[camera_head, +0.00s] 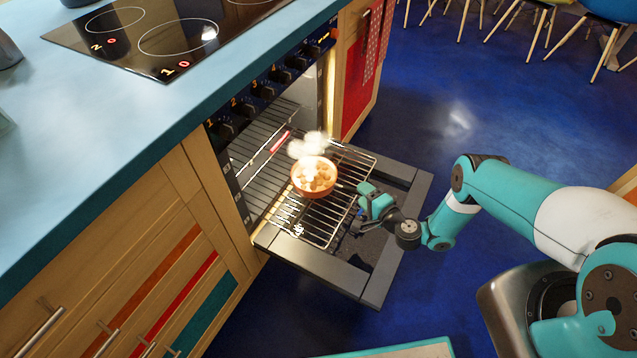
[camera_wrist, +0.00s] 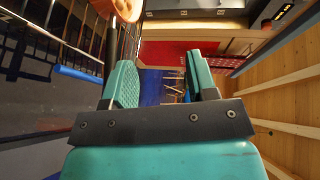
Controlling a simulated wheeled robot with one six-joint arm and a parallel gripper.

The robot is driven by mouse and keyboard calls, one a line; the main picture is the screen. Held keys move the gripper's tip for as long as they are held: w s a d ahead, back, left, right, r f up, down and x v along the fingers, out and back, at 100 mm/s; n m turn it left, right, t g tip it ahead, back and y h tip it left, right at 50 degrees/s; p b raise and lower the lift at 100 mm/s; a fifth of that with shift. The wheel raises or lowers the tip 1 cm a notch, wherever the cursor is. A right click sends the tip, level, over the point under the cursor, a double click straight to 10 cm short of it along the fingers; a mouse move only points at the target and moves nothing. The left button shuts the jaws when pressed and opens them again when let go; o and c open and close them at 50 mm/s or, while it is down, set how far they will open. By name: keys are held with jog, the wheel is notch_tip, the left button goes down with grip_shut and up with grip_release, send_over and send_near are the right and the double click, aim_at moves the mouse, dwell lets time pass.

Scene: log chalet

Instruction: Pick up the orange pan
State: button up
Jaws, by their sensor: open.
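The orange pan (camera_head: 313,178) sits on the pulled-out wire rack (camera_head: 322,230) of the open oven, with pieces of food in it and white steam above. What looks like its handle points right, towards my gripper. My gripper (camera_head: 366,198) is just right of the pan, at the rack's right side, apart from the pan body. In the wrist view the two teal fingers (camera_wrist: 162,82) are spread with nothing seen between them. Whether the fingers touch the handle cannot be told.
The oven door (camera_head: 372,283) is folded down below the rack. A blue counter (camera_head: 110,140) with a black cooktop (camera_head: 165,35) stands above the oven. Wooden drawers (camera_head: 130,265) flank it at left. Chairs (camera_head: 608,12) stand far right; blue floor (camera_head: 460,120) is clear between.

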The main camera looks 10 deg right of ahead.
jog(key=s+d+f+m+t+h, duration=0.1)
jog(key=s+d+f+m+h, duration=0.25)
jog(key=s+f, duration=0.35)
jog(key=b+x, duration=0.3)
jog(key=b, duration=0.2)
jog(key=f+b+x, duration=0.1)
jog(key=b+x, duration=0.2)
jog(key=b, duration=0.1)
jog(key=a+b+x, duration=0.1)
jog(key=b+x, duration=0.2)
jog(key=b, duration=0.2)
jog(key=shift+f+b, duration=0.2)
jog(key=shift+b, duration=0.1)
jog(key=b+x, duration=0.1)
jog(key=b, duration=0.4)
jog(key=shift+w+f, duration=0.15)
jog(key=shift+w, duration=0.25)
jog(key=b, duration=0.3)
jog(key=shift+w+a, duration=0.15)
jog(key=shift+w, duration=0.15)
jog(key=shift+r+b, duration=0.3)
